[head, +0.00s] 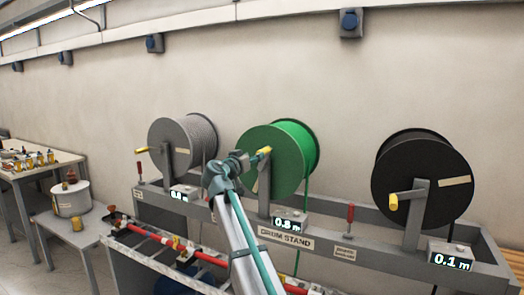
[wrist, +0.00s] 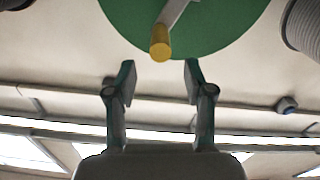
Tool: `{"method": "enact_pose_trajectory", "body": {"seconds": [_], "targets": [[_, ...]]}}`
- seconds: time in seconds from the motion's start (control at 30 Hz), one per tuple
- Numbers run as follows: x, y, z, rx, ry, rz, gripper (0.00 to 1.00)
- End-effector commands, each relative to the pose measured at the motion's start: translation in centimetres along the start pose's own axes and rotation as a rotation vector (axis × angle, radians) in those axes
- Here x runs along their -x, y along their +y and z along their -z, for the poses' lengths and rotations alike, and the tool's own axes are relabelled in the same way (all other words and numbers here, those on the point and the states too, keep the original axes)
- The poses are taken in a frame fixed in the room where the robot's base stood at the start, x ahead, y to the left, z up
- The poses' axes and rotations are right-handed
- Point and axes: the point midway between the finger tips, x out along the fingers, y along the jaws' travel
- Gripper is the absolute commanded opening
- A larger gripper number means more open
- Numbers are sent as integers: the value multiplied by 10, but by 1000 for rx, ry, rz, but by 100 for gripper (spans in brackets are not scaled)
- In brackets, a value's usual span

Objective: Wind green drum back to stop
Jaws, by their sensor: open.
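The green drum (head: 298,145) sits in the middle of the drum stand (head: 330,250), with green cable hanging from it. Its crank has a yellow handle (head: 264,151), which also shows in the wrist view (wrist: 160,46). The counter (head: 289,223) below the drum seems to read 0.8 m. My gripper (head: 244,158) is just left of the handle in the head view. In the wrist view my gripper (wrist: 160,78) is open and empty. The handle lies just beyond the fingertips, roughly centred between them, with no contact visible.
A grey drum (head: 190,140) stands to the left and a black drum (head: 425,170) to the right, each with a yellow-handled crank. Red-handled pins (head: 350,214) stand on the stand's rail. A table (head: 30,172) with small parts is at far left.

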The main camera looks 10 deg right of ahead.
Motion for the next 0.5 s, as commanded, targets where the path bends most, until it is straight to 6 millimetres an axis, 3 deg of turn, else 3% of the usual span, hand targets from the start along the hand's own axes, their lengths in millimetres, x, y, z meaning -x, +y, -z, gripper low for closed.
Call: {"method": "enact_pose_trajectory", "body": {"seconds": [0.3, 0.5], "targets": [[-56, -1, 3, 3, -2, -1, 52], [-80, -1, 1, 2, -2, 0, 52]]}}
